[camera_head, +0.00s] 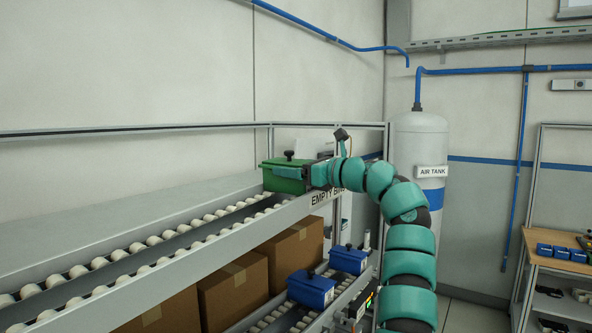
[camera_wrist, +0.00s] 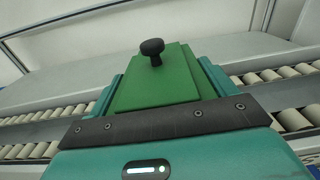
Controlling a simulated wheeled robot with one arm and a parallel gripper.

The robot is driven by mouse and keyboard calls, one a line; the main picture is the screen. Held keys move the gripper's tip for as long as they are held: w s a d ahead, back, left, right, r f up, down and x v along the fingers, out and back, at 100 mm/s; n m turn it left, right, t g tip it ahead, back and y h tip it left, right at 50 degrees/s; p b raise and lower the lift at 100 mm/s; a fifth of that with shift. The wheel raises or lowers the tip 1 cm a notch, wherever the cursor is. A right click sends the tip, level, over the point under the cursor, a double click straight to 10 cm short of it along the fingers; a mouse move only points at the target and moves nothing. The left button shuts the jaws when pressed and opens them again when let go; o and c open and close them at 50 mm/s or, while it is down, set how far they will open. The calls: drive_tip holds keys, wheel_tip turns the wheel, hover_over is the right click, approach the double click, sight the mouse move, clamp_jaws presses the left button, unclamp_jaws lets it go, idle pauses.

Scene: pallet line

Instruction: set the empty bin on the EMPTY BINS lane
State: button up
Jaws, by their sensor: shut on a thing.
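A green bin (camera_head: 284,178) with a flat green lid and a black knob is at the right end of the upper roller lane (camera_head: 150,243). The lane's front rail carries a partly covered EMPTY BINS label (camera_head: 325,196). My gripper (camera_head: 308,176) is shut on the green bin at its right side. In the wrist view, the bin's lid (camera_wrist: 158,90) and knob fill the middle, with rollers on both sides. I cannot tell whether the bin's underside touches the rollers.
Blue lidded bins (camera_head: 312,289) stand on a lower roller lane, beside brown cardboard boxes (camera_head: 233,288). A frame post (camera_head: 385,145) and a grey air tank (camera_head: 418,137) stand close to my arm. The upper lane left of the green bin is clear.

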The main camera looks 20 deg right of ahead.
drive_tip(key=shift+s+f+b, duration=0.1)
drive_tip(key=shift+f+b, duration=0.4)
idle(0.5)
drive_tip(key=o, duration=0.9)
drive_tip(key=shift+s+f, duration=0.1)
drive_tip(key=shift+s+d+f+b, duration=0.1)
drive_tip(key=shift+s+d+b, duration=0.15)
drive_tip(key=shift+b, duration=0.2)
drive_tip(key=shift+s+d+f+b, duration=0.2)
drive_tip(key=shift+s+d+b, duration=0.5)
drive_tip(key=shift+d+b, duration=0.25)
drive_tip(key=r+b+v, duration=0.1)
drive_tip(key=b+v, duration=0.3)
drive_tip(key=v, duration=1)
drive_tip(key=shift+s+a+r, duration=0.25)
drive_tip(key=shift+s+r, duration=0.05)
drive_tip(key=shift+s, duration=0.15)
